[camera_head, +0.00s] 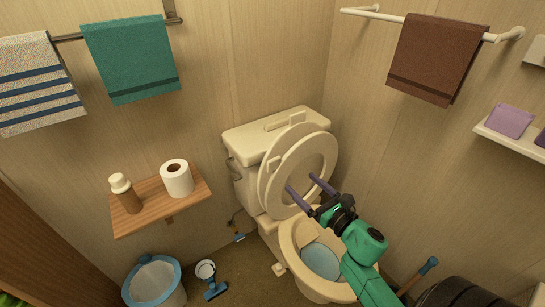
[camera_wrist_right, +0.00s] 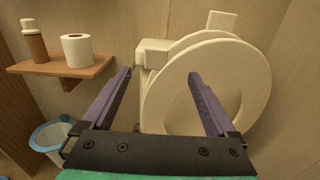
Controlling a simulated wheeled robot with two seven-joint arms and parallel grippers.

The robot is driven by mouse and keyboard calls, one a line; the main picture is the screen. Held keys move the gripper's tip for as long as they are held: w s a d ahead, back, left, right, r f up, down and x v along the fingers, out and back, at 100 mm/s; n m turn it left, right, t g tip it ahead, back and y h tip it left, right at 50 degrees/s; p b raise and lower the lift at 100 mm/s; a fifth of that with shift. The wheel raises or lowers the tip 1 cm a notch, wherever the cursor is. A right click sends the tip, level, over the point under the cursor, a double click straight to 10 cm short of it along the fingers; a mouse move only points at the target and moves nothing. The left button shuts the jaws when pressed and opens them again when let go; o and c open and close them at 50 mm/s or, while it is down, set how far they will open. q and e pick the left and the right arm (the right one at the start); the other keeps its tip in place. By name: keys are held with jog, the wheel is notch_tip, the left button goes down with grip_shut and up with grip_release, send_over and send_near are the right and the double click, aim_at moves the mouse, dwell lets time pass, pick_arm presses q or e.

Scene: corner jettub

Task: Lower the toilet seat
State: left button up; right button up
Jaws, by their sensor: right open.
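The cream toilet seat (camera_head: 277,180) stands raised, with the lid (camera_head: 301,127) upright behind it against the tank (camera_head: 247,133). The open bowl (camera_head: 296,262) with pale blue water is below. My right gripper (camera_head: 302,183) is open, its two purple fingers pointing at the seat ring's lower part, with nothing between them. In the right wrist view the raised seat (camera_wrist_right: 176,95) fills the middle and right, and the open fingers (camera_wrist_right: 160,80) overlap it in the picture. I cannot tell whether they touch it. My left gripper is not in view.
A wooden shelf (camera_head: 190,204) with a paper roll (camera_head: 177,183) and a bottle (camera_head: 128,200) is left of the toilet. A blue-rimmed bin (camera_head: 131,291) and a brush holder (camera_head: 205,269) stand on the floor. Towels hang on both walls. A blue-tipped handle (camera_head: 429,265) is at the right.

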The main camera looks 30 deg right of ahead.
send_near(275, 160)
jog(key=w, duration=0.4)
jog(key=w+a+p, duration=0.1)
jog(key=w, duration=0.5)
jog(key=shift+w+a, duration=0.25)
jog(key=shift+w, duration=0.05)
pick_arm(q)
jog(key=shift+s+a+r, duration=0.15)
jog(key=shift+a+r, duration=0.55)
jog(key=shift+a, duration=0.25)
pick_arm(e)
grip_shut()
